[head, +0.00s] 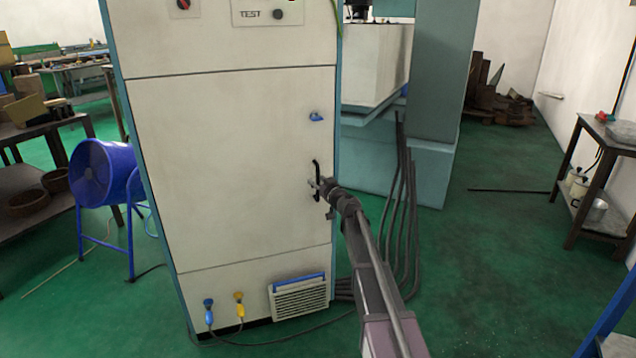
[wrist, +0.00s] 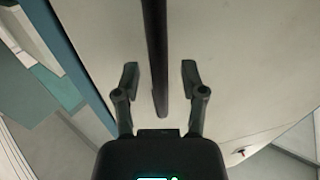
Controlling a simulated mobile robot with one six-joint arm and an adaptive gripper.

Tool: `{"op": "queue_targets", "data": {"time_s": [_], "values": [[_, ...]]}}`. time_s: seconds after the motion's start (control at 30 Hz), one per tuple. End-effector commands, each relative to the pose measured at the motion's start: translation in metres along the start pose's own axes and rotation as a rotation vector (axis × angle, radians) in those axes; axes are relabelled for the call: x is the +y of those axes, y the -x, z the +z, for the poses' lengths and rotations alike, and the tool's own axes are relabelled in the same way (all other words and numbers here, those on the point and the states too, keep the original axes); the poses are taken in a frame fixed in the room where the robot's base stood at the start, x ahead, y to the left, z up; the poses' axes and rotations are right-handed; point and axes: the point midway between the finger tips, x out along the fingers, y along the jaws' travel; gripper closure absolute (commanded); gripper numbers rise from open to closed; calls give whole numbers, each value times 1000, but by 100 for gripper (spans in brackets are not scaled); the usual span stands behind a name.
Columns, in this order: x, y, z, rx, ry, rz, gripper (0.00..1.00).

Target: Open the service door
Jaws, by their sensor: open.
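The service door (head: 230,165) is the large cream front panel of a tall cabinet, and it looks closed. A black vertical handle (head: 316,180) is on its right side, with a small blue latch (head: 316,117) above it. My gripper (head: 314,186) is at the handle, reaching in from the lower right. In the wrist view my gripper (wrist: 160,78) is open, its two fingers on either side of the dark handle bar (wrist: 156,45). Gaps show between the bar and both fingers. Part of the handle is hidden behind my gripper in the head view.
A blue fan (head: 103,172) on a stand is left of the cabinet. Dark hoses (head: 401,215) run down to the floor at its right. Blue and yellow plugs and a vent (head: 300,297) are on the lower panel.

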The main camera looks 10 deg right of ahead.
Motion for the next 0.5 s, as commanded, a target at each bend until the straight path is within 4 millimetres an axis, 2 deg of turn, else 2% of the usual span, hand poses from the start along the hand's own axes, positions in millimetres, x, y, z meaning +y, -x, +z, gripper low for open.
{"op": "queue_targets", "data": {"time_s": [0.17,0.27,0.37,0.5], "values": [[0,0,0,0,0,0,46],[0,0,0,0,0,0,70],[0,0,0,0,0,0,100],[0,0,0,0,0,0,100]]}}
